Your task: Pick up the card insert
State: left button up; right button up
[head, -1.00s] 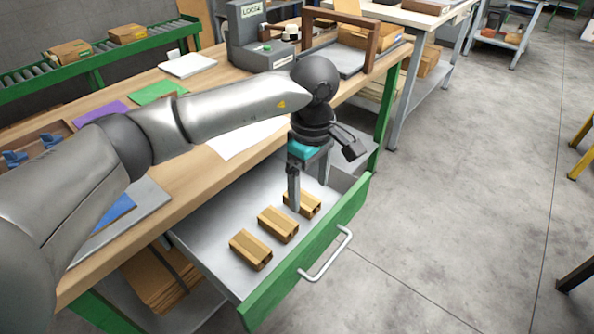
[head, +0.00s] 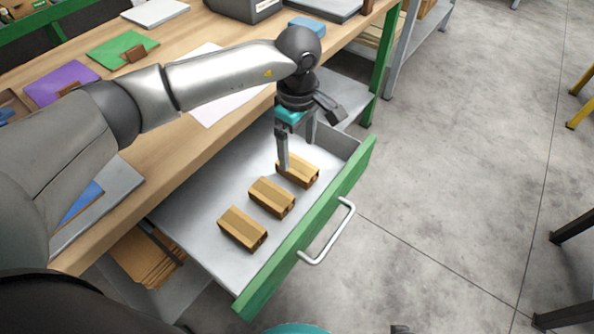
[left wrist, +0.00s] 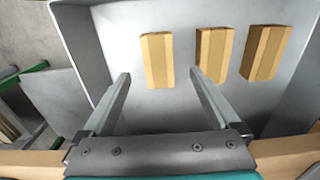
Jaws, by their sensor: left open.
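Three brown cardboard inserts lie in a row in the open grey drawer (head: 190,220) with a green front: a near one (head: 243,229), a middle one (head: 271,198) and a far one (head: 299,170). My left gripper (head: 297,155) points down at the far insert, one finger passing in front of its left end. In the left wrist view the fingers (left wrist: 160,75) are apart and empty. The leftmost insert (left wrist: 157,60) there lies just beyond the gap between the tips; the other two (left wrist: 213,55) (left wrist: 265,53) are to the right. No contact is visible.
The drawer walls and green front (head: 310,225) with its metal handle (head: 335,230) bound the space around the inserts. The wooden bench top (head: 215,120) overhangs the drawer's back, carrying a green folder (head: 120,45) and a purple one (head: 60,83).

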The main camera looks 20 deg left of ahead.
aim_at(299, 166)
pick_arm(q)
jog(key=shift+f+b, duration=0.5)
jog(key=shift+f, duration=1.1)
jog(key=shift+d+f+b, duration=0.1)
jog(key=shift+f+b, duration=0.7)
jog(key=shift+f, duration=1.15)
jog(key=shift+w, duration=0.1)
pick_arm(e)
notch_tip(299, 166, up, 5)
jog(key=w+a, duration=0.1)
jog(key=w, duration=0.1)
jog(key=shift+w+a+r, duration=0.2)
jog(key=shift+w+a, duration=0.05)
jog(key=shift+w, duration=0.15)
pick_arm(q)
jog(key=shift+c, duration=0.2)
jog(key=c, duration=1.4)
pick_arm(e)
jog(key=shift+t, duration=0.3)
